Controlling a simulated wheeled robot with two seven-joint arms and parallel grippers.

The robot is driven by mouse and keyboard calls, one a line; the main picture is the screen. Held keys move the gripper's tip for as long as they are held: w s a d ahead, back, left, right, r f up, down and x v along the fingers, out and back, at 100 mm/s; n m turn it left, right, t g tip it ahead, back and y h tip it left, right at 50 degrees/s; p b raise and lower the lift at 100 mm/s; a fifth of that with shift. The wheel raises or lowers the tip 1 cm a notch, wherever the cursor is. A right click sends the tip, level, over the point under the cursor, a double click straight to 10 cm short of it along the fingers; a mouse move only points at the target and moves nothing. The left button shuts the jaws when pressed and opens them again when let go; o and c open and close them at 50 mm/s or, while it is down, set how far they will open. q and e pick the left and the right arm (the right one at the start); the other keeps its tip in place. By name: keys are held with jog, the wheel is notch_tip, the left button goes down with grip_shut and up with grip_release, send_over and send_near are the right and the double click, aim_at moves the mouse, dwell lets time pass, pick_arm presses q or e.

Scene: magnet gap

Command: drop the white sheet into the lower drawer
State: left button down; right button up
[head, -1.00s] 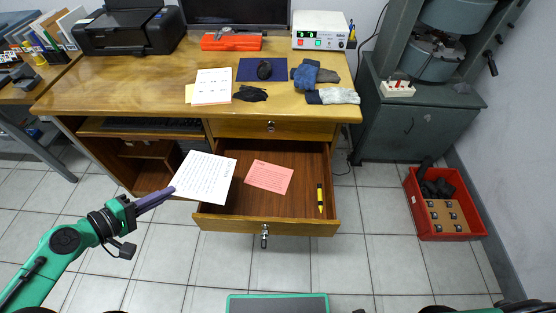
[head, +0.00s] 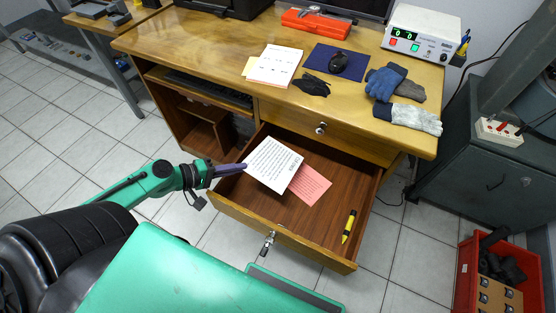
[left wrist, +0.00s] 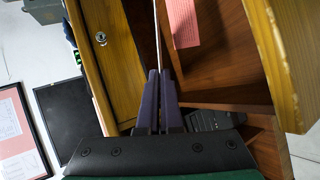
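The white sheet (head: 273,163), with lines of writing, is held by its left edge in my left gripper (head: 243,168). In the left wrist view the sheet (left wrist: 156,40) shows nearly edge-on, rising from between the purple fingers (left wrist: 158,100), which are closed on it. The lower drawer (head: 320,256) is pulled open. The sheet appears over the drawer's left part, and covers part of the pink sheet (head: 312,187) from the head camera. Its exact height above the drawer is hard to tell. My right gripper is out of both current views.
A yellow marker (head: 348,226) lies at the drawer's right. The desk top (head: 205,45) above carries papers, gloves (head: 385,82), a mouse and a power supply (head: 420,34). The upper drawer (head: 330,132) is shut. A red crate (head: 465,270) stands at right.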

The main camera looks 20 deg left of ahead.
pick_arm(q)
jog(key=x, duration=0.3)
jog(key=r+p+x, duration=0.1)
jog(key=x, duration=0.1)
jog(key=shift+w, duration=0.2)
jog(key=p, duration=0.5)
send_over(277, 161)
jog(key=shift+s+a+r, duration=0.15)
jog(key=shift+s+r, duration=0.05)
jog(key=shift+r, duration=0.05)
jog(key=shift+w+d+f+b, duration=0.1)
jog(key=shift+f+b, duration=0.25)
jog(key=shift+f, duration=0.15)
jog(key=shift+w+d+f+b, duration=0.1)
jog(key=shift+f+b, duration=0.2)
jog(key=shift+f, duration=0.15)
jog(key=shift+s+f+b, duration=0.1)
jog(key=shift+f+b, duration=0.55)
jog(key=shift+f, duration=0.05)
jog(key=c, duration=1.1)
grip_release()
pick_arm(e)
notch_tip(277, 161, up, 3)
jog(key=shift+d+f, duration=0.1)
pick_arm(q)
jog(key=shift+r, duration=0.15)
